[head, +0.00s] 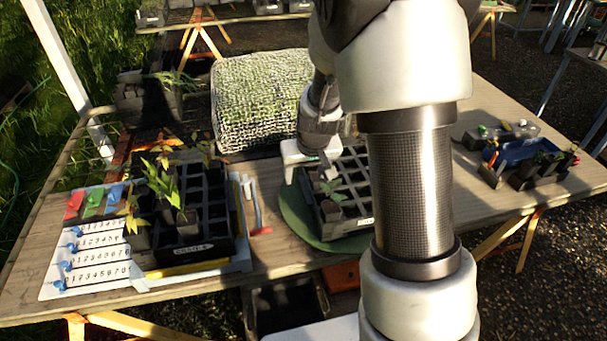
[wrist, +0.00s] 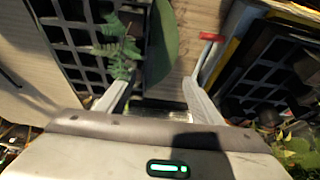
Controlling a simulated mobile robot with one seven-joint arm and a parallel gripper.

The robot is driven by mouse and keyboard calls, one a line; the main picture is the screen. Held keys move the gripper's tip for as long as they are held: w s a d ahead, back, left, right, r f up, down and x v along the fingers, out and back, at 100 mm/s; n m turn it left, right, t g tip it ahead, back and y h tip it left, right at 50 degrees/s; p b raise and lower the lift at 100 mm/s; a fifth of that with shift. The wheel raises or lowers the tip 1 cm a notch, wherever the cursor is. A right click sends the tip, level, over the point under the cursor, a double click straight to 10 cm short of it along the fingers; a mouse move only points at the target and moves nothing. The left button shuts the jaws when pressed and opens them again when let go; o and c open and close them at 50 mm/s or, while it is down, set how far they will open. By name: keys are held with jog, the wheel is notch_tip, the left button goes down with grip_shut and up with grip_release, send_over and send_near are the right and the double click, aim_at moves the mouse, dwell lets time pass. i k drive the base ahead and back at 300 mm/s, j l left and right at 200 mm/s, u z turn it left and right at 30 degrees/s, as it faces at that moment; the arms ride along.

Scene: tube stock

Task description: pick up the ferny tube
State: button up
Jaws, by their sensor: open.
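A ferny green plant in a dark square tube (head: 331,211) stands at the left front corner of a black rack on a round green mat. In the wrist view its fronds (wrist: 120,50) lie just ahead of my left finger, and its tube (wrist: 132,22) is partly hidden under them. My gripper (head: 308,172) is open and empty, pointing down behind the plant by the rack's left edge. In the wrist view my gripper's fingers (wrist: 159,84) are spread apart, with the plant off to the left of the gap between them. The rack's right part is hidden behind my arm.
The rack (head: 352,226) has mostly empty cells. Left of it, a second black rack (head: 205,246) holds leafy plants, beside a red-handled tool (head: 260,231) and a numbered white board (head: 100,262). A mesh-covered block (head: 258,95) stands behind. A blue tray (head: 518,152) is at right.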

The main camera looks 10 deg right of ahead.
aim_at(145, 202)
jog(key=j, duration=0.6)
jog(key=i+j, duration=0.15)
jog(key=j, duration=0.5)
